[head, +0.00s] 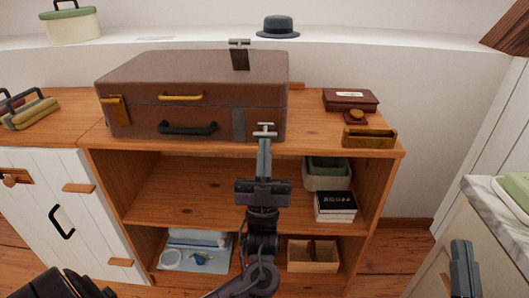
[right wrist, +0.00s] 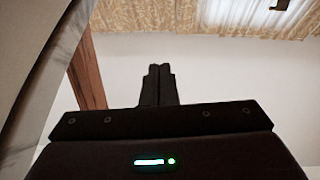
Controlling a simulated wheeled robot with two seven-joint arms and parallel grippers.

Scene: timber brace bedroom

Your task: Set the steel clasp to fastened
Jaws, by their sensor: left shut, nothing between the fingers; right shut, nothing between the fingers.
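A brown suitcase (head: 195,75) lies on the wooden cabinet top. Its steel clasp (head: 240,58) has the dark flap standing up above the lid's front edge, with a silver crossbar on top. A grey plate (head: 239,125) is on the case front below it. My left gripper (head: 264,146) is shut, pointing up in front of the case, right of the plate. A small silver T-shaped piece (head: 265,130) shows just above its fingertips; contact cannot be told. My right gripper (head: 462,245) is shut and empty at lower right, far from the case; it also shows in the right wrist view (right wrist: 158,70).
A brass clasp (head: 115,108) and two handles are on the case front. A dark red box (head: 350,100) and brass holder (head: 370,138) stand right of the case. A marble-topped unit (head: 490,215) is at right. Open shelves hold boxes and books (head: 335,206).

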